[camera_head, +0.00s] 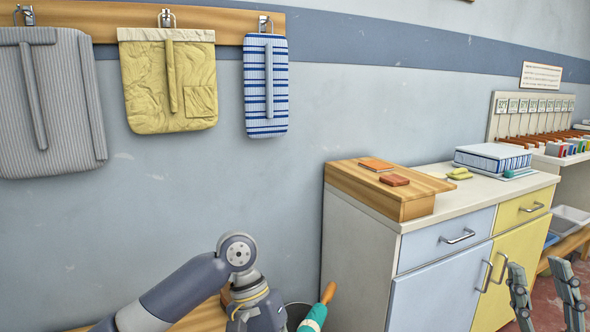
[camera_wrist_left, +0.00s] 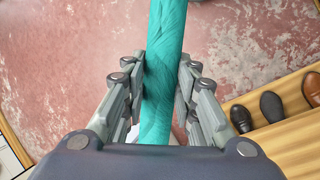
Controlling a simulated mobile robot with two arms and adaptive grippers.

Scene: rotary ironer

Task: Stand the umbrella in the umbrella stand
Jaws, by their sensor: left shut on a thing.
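The teal umbrella (camera_wrist_left: 163,50) runs lengthwise between the fingers of my left gripper (camera_wrist_left: 161,62), which is shut on it in the left wrist view. In the head view, part of the umbrella (camera_head: 314,318) shows at the bottom edge, tilted, with its orange handle (camera_head: 328,292) up. The left fingers are hidden there behind my own wrist. A dark round rim (camera_head: 296,306) beside the umbrella may be the umbrella stand; it is mostly hidden, and I cannot tell whether the umbrella is inside it. My right gripper (camera_head: 540,268) is open and empty at the lower right.
A cabinet (camera_head: 440,285) with a wooden block (camera_head: 365,190) on top stands right of the umbrella. Cloth bags (camera_head: 170,85) hang on the wall rail. In the left wrist view, shoes (camera_wrist_left: 272,106) stand on a wooden board (camera_wrist_left: 285,145); red floor (camera_wrist_left: 60,60) lies open beside it.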

